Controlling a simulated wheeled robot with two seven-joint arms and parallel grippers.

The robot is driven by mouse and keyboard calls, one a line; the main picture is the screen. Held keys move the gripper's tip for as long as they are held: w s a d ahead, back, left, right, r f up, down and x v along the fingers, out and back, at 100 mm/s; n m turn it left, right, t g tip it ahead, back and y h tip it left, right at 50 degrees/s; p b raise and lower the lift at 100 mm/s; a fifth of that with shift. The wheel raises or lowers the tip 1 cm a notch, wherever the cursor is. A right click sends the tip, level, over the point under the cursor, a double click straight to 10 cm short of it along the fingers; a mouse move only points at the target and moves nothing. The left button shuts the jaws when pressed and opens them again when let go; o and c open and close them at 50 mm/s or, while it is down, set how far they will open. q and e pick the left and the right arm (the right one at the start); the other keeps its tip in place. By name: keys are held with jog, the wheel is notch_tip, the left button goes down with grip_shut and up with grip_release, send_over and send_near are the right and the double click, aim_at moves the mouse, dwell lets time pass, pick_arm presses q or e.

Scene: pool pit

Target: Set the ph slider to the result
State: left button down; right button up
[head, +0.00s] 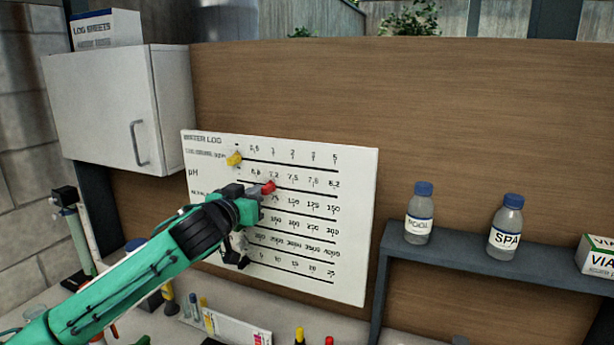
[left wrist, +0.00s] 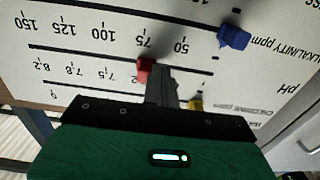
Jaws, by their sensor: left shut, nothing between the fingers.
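The white water log board (head: 345,165) hangs on the wooden wall, with printed scales and slots. The red pH slider (head: 269,187) sits on the pH row close to the 7.2 mark; it also shows in the left wrist view (left wrist: 145,68), where the board appears upside down. My left gripper (head: 256,191) is shut and empty, with its fingertips (left wrist: 162,78) right beside the slider, on its lower-number side. They seem to touch it, but a small gap is hard to rule out. The arm hides the lower left of the board. My right gripper is not in view.
The yellow chlorine slider (head: 234,159) sits one row above, and a blue slider (left wrist: 235,37) sits on the alkalinity row. A colour card (head: 235,330) lies on the counter below. A pool bottle (head: 419,214) and spa bottle (head: 505,228) stand on a shelf at right.

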pick_arm(q)
jog(key=a+v, duration=0.1)
jog(key=v, duration=0.6)
jog(key=shift+w+p, duration=0.25)
jog(key=shift+p, duration=0.1)
dwell(0.5)
jog(key=shift+a, duration=0.1)
